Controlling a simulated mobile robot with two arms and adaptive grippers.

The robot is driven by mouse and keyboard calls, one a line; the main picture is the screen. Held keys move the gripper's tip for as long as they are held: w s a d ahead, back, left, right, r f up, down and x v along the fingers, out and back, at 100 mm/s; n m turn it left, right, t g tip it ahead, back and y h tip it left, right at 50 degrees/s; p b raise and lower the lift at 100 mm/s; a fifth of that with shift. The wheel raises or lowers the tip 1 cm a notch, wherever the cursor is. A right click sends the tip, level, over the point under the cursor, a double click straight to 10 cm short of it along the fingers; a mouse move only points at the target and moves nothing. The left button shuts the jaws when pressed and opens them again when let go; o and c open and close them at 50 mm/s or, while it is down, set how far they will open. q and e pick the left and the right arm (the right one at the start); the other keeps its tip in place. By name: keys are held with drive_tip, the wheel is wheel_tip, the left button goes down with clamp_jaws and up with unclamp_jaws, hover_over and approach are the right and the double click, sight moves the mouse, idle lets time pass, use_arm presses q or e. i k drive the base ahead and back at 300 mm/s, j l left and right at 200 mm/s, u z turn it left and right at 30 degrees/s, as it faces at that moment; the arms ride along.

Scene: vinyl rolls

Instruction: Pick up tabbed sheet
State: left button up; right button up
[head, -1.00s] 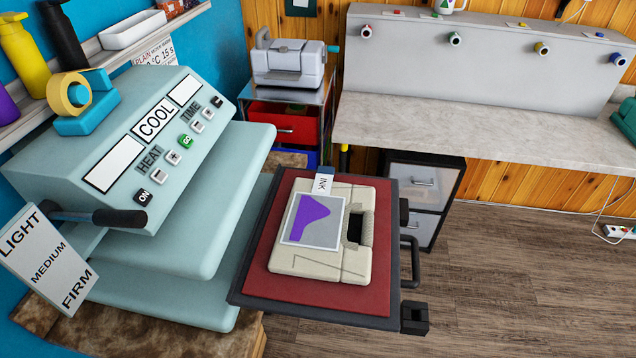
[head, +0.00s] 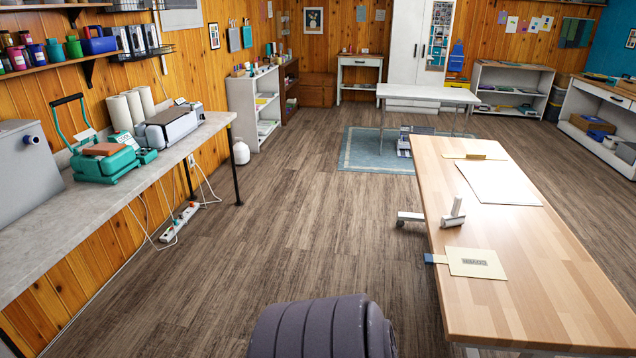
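A cream square sheet (head: 476,263) with a dark printed label lies flat near the left edge of the wooden table. A blue tab (head: 435,259) sticks out from its left side, past the table edge. The sheet with the purple design and "INK" tab from the earlier view is not in view now. Neither of my grippers is in view.
The wooden table (head: 560,270) also holds a larger pale sheet (head: 498,183) and a thin cream piece (head: 468,156). A grey counter (head: 100,205) with machines runs along the left wall. Open wooden floor (head: 300,215) lies between them.

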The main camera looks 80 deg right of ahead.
sight(470, 262)
drive_tip(key=k+z, duration=0.2)
drive_tip(key=z, duration=3.45)
